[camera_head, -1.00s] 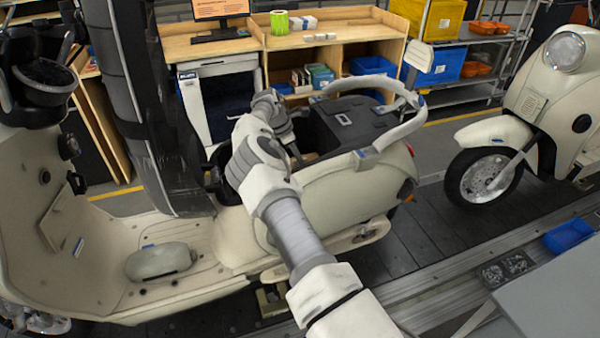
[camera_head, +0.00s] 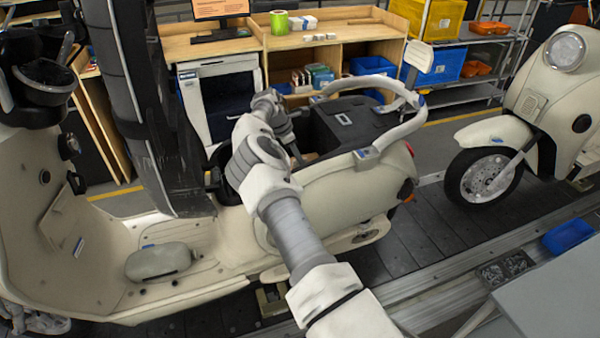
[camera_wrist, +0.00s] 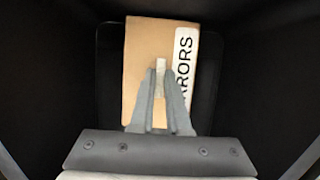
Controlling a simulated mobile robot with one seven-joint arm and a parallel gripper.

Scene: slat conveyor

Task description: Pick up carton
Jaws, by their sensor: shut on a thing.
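The carton (camera_wrist: 140,50) is a brown box with a white label reading "RRORS" along its right side in the wrist view. It lies inside a dark, deep compartment. My gripper (camera_wrist: 160,72) is shut on the carton's near middle part, with a pale strip showing between its fingertips. In the head view my arm reaches over the cream scooter (camera_head: 340,195) into the opening ahead of its black seat part. The gripper tips and most of the carton are hidden there by my arm and the scooter body.
A second scooter (camera_head: 560,110) is at right. A wooden workbench (camera_head: 340,45) stands behind.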

